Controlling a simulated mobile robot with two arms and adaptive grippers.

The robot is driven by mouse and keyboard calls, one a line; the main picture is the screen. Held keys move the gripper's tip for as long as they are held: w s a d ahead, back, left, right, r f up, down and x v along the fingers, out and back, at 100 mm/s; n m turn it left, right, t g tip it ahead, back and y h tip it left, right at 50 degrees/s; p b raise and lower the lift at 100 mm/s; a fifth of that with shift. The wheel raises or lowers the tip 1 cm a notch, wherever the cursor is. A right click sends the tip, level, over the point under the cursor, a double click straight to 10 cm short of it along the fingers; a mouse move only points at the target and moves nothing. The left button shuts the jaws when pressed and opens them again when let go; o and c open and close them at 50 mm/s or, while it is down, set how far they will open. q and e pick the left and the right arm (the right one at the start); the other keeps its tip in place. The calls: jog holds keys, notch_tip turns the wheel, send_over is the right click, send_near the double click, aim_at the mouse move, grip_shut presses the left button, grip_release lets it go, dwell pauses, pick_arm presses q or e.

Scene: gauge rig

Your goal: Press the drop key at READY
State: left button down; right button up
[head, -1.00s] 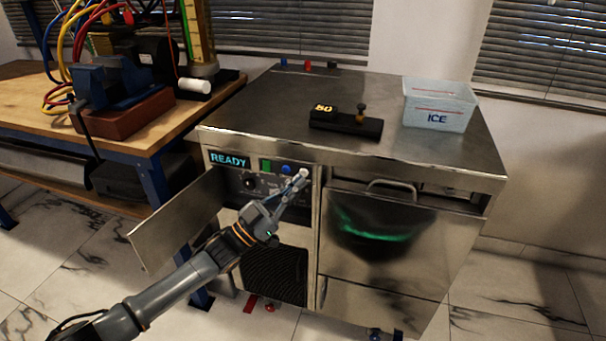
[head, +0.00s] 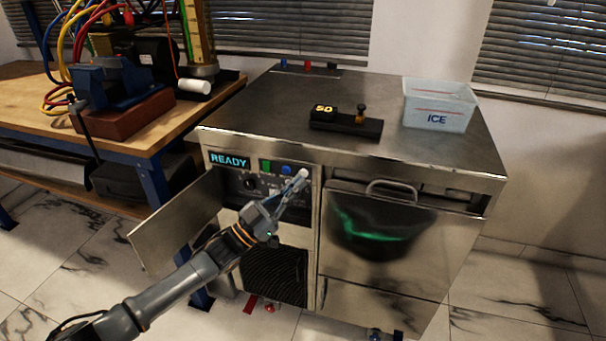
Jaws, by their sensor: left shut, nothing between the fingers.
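The steel cabinet (head: 412,160) has a control panel at its upper left front. A display (head: 230,160) on the panel reads READY in cyan letters. To its right are a green key (head: 265,166), a blue round key (head: 286,169) and a pale round key (head: 304,173). Which of them is the drop key I cannot read. My left gripper (head: 302,179) is shut and empty, with its tips at or just below the pale key. Whether they touch it I cannot tell. A dark knob (head: 250,183) sits under the display. My right gripper is not in view.
A panel door (head: 180,222) stands open at the left of the cabinet. A black block marked 50 (head: 345,121) and an ICE bin (head: 438,105) stand on top. A wooden bench (head: 160,130) with a vise and cables is at left. A handled steel door (head: 385,240) is at right.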

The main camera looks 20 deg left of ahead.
pick_arm(q)
jog(key=shift+w, duration=0.1)
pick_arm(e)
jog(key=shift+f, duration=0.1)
pick_arm(q)
jog(key=shift+w, duration=0.3)
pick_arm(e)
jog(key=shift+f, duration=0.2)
pick_arm(q)
jog(key=shift+w+b, duration=0.4)
jog(key=shift+b, duration=0.15)
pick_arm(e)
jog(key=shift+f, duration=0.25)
pick_arm(q)
jog(key=shift+s, duration=0.1)
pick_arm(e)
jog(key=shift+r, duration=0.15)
pick_arm(q)
jog(key=shift+s+p, duration=0.65)
jog(key=shift+s, duration=0.1)
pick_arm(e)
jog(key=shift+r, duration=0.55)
pick_arm(q)
jog(key=shift+s+a+p, duration=0.1)
jog(key=shift+s+p, duration=1.6)
jog(key=shift+s, duration=0.8)
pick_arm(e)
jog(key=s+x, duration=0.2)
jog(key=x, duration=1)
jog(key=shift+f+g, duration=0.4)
